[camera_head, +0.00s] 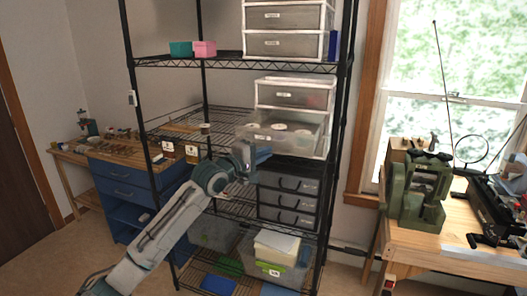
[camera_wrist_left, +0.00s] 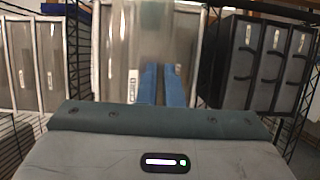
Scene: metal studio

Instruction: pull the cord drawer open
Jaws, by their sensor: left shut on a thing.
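The clear drawer (camera_head: 297,141) in the white drawer unit on the middle shelf stands partly pulled out, and pale round items show inside it. My left gripper (camera_head: 260,153) is at the lower front of this drawer. In the left wrist view its two blue fingers (camera_wrist_left: 162,82) are close together against the translucent drawer front (camera_wrist_left: 115,50), shut on its pull. The pull itself is hidden. My right gripper is not in view.
A closed drawer (camera_head: 295,94) sits just above the open one. Black drawers (camera_head: 287,200) stand below, also at right in the wrist view (camera_wrist_left: 272,62). Black rack posts (camera_head: 345,90) flank the shelf. A workbench (camera_head: 445,250) stands at right.

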